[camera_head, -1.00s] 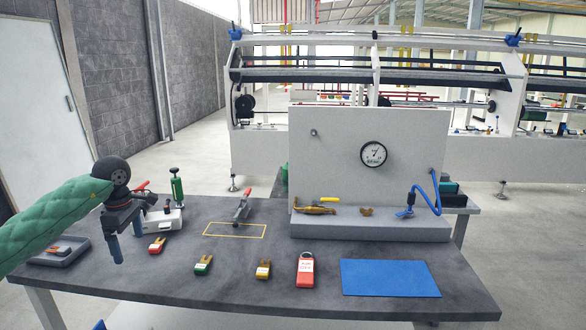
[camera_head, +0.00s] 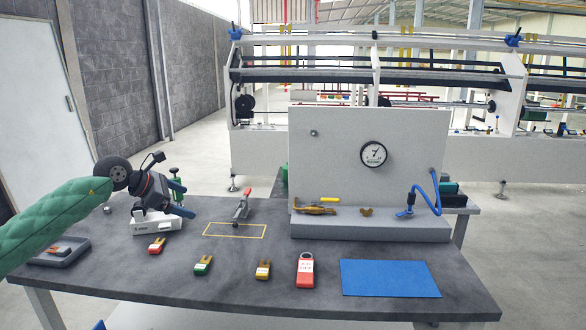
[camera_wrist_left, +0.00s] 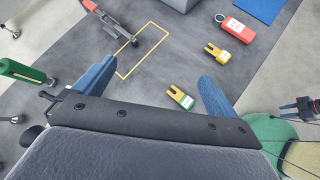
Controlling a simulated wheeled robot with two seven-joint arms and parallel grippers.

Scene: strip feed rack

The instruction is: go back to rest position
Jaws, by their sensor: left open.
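My left gripper (camera_head: 186,199) is open and empty in the head view, tilted with its blue fingers pointing right, above the white device (camera_head: 158,224) at the table's left back. In the left wrist view the two blue fingers (camera_wrist_left: 152,84) stand wide apart with nothing between them. Below them in that view lie the yellow outline (camera_wrist_left: 143,50) and a green-and-yellow forked tag (camera_wrist_left: 181,97).
The dark table (camera_head: 240,285) holds a grey tray (camera_head: 72,256), a red forked tag (camera_head: 157,245), a yellow forked tag (camera_head: 263,269), a red key tag (camera_head: 305,270) and a blue mat (camera_head: 390,278). A gauge panel (camera_head: 340,140) rises behind.

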